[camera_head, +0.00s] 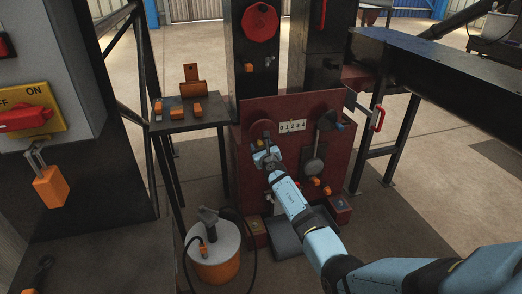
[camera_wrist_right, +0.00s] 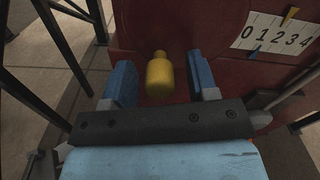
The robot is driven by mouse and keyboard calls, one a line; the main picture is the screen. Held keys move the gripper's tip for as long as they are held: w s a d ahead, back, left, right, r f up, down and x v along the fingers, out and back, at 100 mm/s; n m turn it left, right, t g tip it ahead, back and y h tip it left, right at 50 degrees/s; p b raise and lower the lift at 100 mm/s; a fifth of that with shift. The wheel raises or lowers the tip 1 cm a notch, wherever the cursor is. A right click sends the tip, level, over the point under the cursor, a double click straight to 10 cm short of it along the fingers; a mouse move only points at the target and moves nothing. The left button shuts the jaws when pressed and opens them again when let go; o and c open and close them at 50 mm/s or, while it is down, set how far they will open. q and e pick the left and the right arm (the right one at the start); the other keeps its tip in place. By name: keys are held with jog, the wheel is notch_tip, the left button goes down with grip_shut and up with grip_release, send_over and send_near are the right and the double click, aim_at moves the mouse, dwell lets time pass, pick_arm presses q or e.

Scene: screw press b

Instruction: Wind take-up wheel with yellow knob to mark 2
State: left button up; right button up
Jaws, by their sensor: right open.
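The take-up wheel (camera_head: 262,128) is a dark red disc on the front of the red press base, left of the white 0–4 number plate (camera_head: 292,127). Its yellow knob (camera_wrist_right: 160,77) shows in the right wrist view, upright in that picture. My left gripper is not in view.
A black lever (camera_head: 314,165) and a dark handwheel (camera_head: 326,120) are right of the plate. A small side table (camera_head: 188,112) with orange parts stands left. A grey-and-orange canister (camera_head: 214,252) with a hose is on the floor. A red-handled bracket (camera_head: 378,118) projects at right.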

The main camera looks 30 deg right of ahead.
jog(key=shift+c, duration=0.4)
jog(key=c, duration=0.8)
jog(key=shift+c, duration=0.2)
jog(key=shift+r+m, duration=0.1)
jog(key=shift+m, duration=0.2)
